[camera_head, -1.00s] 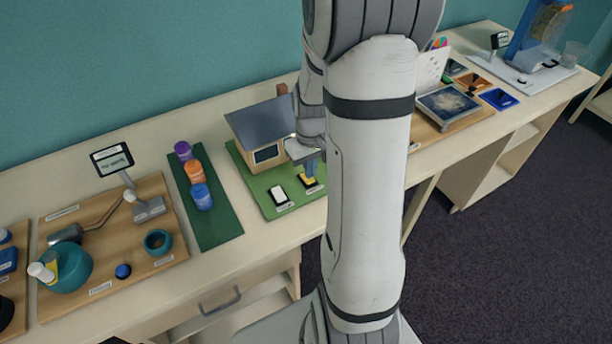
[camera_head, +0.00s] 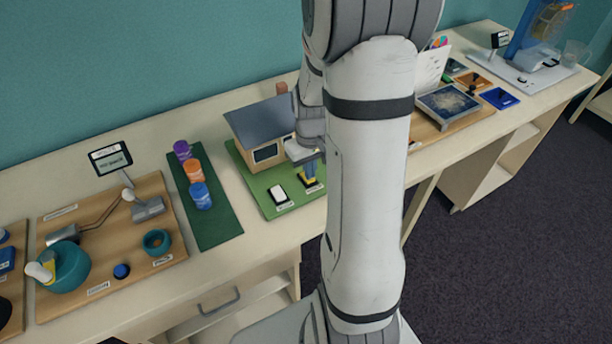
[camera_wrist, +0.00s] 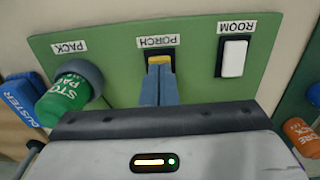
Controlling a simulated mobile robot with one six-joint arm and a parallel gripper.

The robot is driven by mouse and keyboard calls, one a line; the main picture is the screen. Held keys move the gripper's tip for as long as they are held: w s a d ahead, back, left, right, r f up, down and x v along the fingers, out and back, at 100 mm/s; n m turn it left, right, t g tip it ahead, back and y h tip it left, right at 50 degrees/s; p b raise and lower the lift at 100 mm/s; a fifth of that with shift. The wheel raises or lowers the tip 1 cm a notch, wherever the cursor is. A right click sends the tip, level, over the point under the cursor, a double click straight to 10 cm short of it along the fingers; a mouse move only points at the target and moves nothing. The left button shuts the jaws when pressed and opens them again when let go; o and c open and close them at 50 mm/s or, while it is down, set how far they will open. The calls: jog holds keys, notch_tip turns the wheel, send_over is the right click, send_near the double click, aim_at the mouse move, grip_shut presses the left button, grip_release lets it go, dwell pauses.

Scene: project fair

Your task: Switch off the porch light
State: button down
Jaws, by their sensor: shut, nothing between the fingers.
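The porch switch (camera_wrist: 160,60) is a yellow rocker in a dark frame, under the PORCH label (camera_wrist: 158,41) on a green board. In the wrist view, the blue fingers of my gripper (camera_wrist: 160,72) are shut and empty, with their tips right at the yellow rocker and covering part of it. I cannot tell how hard they touch it. In the head view, my gripper (camera_head: 310,176) points down over the same switch, beside the model house (camera_head: 268,150). Whether the porch light is lit is not clear; my arm hides part of the house.
A white ROOM switch (camera_wrist: 234,58) sits beside the porch switch. Purple, orange and blue cans (camera_head: 201,196) stand on a dark green mat to the left. Wooden boards with other exhibits lie on both sides.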

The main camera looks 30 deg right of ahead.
jog(key=shift+s+f+b, duration=0.1)
jog(key=shift+f+b, duration=0.35)
jog(key=shift+f, duration=0.15)
jog(key=shift+r+p, duration=2.55)
jog(key=shift+r, duration=1)
